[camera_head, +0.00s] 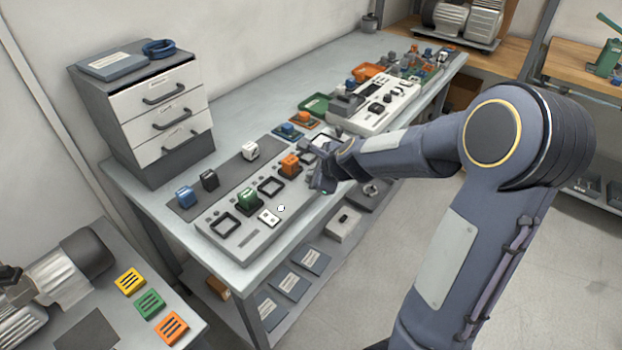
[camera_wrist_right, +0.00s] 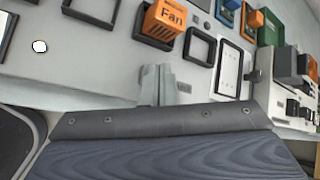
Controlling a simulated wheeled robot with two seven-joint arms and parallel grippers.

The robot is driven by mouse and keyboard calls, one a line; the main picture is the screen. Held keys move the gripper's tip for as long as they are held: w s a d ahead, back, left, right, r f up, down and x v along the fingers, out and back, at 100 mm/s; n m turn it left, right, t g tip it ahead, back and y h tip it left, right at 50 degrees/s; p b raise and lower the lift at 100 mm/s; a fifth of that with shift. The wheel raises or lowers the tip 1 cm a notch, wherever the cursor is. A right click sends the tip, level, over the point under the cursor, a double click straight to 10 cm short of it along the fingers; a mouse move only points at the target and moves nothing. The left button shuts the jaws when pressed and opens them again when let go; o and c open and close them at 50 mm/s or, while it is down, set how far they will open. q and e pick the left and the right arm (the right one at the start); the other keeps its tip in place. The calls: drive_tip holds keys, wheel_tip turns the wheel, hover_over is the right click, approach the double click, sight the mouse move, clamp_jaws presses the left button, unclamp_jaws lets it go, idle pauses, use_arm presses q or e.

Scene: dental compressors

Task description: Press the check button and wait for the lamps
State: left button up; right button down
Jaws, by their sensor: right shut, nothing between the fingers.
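The grey panel (camera_head: 228,246) lies on the bench and carries black square frames and coloured blocks. A round white button (camera_head: 281,208) sits near its front edge; it also shows at the upper left of the right wrist view (camera_wrist_right: 40,46). My right gripper (camera_head: 322,182) is shut and empty, at the panel's right part, to the right of the button and apart from it. Its fingers (camera_wrist_right: 157,84) show in the right wrist view, below the orange Fan block (camera_wrist_right: 163,18). A small white plate with dark marks (camera_head: 268,217) lies beside the button. I cannot make out a lit lamp.
A green block (camera_head: 247,198) and the orange block (camera_head: 290,163) stand on the panel. Blue (camera_head: 185,196), black (camera_head: 209,180) and white (camera_head: 250,151) blocks stand on a dark mat behind it. A white console (camera_head: 375,115) lies farther right. A drawer unit (camera_head: 160,110) stands at the back left.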

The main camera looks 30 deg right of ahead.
drive_tip(key=shift+f, duration=0.35)
drive_tip(key=shift+r, duration=0.15)
idle(0.3)
drive_tip(key=shift+r+p, duration=0.65)
drive_tip(key=shift+r, duration=0.1)
wheel_tip(320, 180, up, 5)
drive_tip(key=p, duration=0.5)
drive_tip(key=shift+r, duration=0.1)
idle(0.5)
